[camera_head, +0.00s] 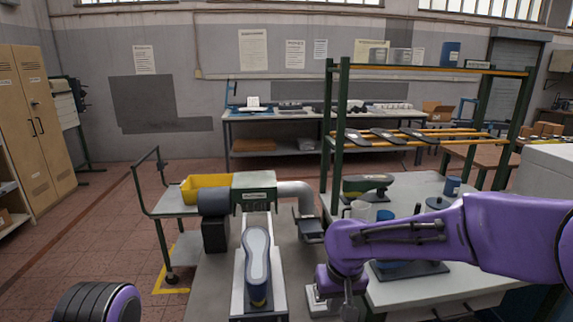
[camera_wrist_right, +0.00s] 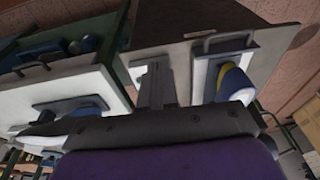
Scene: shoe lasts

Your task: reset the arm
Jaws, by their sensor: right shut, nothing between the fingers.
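My right arm (camera_head: 430,238) is purple and reaches in from the right edge of the head view. Its right gripper (camera_head: 347,292) points down over the front of the bench, between the white fixture plate and the right-hand worktop. The gripper is shut and empty. In the right wrist view its fingers (camera_wrist_right: 155,88) show as a narrow grey pair close together, with nothing held. A shoe last (camera_head: 257,252) with a pale grey sole and a yellow and blue lower part stands on the fixture to the left of the gripper. My left gripper is out of view.
The white fixture plate (camera_head: 237,290) holds the last. A green-and-grey machine (camera_head: 253,190) with a yellow bin (camera_head: 207,187) stands behind it.

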